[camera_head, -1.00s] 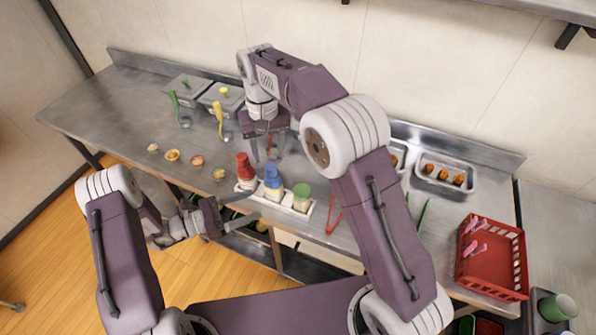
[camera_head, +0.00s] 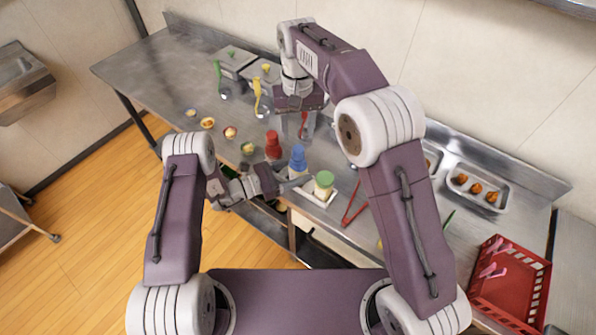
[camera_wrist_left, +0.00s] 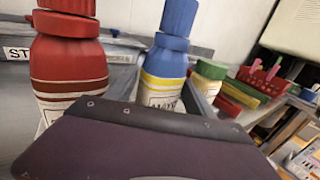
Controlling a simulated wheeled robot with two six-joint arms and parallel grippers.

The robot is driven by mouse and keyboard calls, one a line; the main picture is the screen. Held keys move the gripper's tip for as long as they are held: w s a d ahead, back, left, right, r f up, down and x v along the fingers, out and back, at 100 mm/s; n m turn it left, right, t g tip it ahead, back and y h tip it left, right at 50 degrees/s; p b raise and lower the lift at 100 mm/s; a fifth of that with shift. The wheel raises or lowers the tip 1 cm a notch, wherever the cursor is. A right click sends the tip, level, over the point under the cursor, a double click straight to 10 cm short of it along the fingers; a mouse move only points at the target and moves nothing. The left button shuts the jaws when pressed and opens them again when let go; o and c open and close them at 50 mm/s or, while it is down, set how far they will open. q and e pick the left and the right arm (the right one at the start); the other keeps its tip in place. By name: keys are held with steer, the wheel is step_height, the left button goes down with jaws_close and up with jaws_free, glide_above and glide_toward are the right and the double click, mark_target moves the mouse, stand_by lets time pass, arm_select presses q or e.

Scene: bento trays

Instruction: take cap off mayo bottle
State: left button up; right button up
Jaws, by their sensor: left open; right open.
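Contact cannot be told. My right gripper (camera_head: 302,122) is open, pointing down above the counter behind the bottles.
Red tongs (camera_head: 353,208) lie right of the holder. A red basket (camera_head: 510,285) and a metal tray of food (camera_head: 478,188) are at the right. Lidded metal containers (camera_head: 233,62) stand at the back left.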

mark_target(298, 149)
arm_select(q)
steer(key=shift+d, duration=0.1)
jaws_close()
arm_select(e)
steer(key=m, duration=0.4)
steer(key=shift+m, duration=0.3)
steer(key=m, duration=0.8)
steer(key=shift+m, duration=0.4)
steer(key=m, duration=0.4)
steer(key=shift+m, duration=0.3)
step_height(298, 149, down, 8)
steer(key=shift+c, duration=0.2)
